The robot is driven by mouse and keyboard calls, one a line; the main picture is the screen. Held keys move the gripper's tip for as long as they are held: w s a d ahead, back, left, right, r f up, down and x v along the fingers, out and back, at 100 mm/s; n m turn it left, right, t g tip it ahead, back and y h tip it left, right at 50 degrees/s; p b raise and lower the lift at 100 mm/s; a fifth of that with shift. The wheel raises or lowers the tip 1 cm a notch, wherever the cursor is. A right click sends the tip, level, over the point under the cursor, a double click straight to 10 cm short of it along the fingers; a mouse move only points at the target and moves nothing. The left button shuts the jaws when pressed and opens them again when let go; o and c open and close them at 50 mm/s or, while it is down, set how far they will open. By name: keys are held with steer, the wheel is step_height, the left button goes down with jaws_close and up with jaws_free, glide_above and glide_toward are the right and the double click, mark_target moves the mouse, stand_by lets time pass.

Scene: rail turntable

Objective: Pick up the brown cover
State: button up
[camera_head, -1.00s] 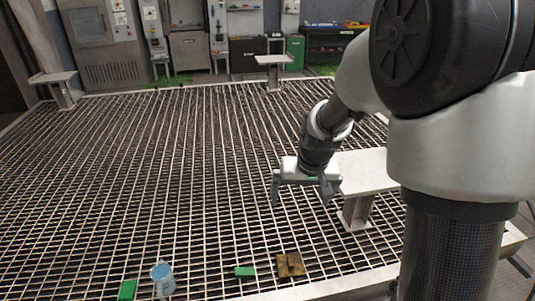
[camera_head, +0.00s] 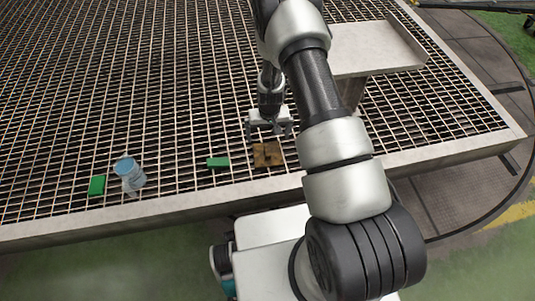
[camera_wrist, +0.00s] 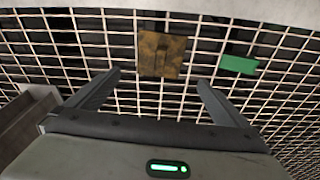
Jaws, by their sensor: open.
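The brown cover (camera_head: 267,155) is a small square flat piece with a raised part, lying on the metal grating near its front edge. In the wrist view the brown cover (camera_wrist: 160,54) lies ahead of the fingertips, roughly centred between them. My gripper (camera_head: 268,130) is open and empty, above the grating and just behind the cover in the head view. Both fingers of my gripper (camera_wrist: 157,78) show apart in the wrist view, with nothing between them. The cover appears untouched.
A green block (camera_head: 217,162) lies just left of the cover. Further left are a blue-topped container (camera_head: 130,174) and another green block (camera_head: 97,185). A raised pale platform (camera_head: 375,48) stands at the back right. The grating's pale border (camera_head: 200,194) runs along the front.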

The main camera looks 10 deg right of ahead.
steer(key=b, duration=0.2)
glide_above(268, 150)
steer(key=f, duration=0.8)
steer(key=shift+s+a+f, duration=0.1)
steer(key=shift+s+f, duration=0.15)
steer(key=shift+s, duration=0.05)
steer(key=f, duration=0.1)
steer(key=f+b, duration=0.1)
steer(key=f, duration=0.1)
steer(key=f+b, duration=0.1)
steer(key=f, duration=0.1)
steer(key=shift+w+f, duration=0.15)
steer(key=shift+w, duration=0.2)
steer(key=c, duration=1.1)
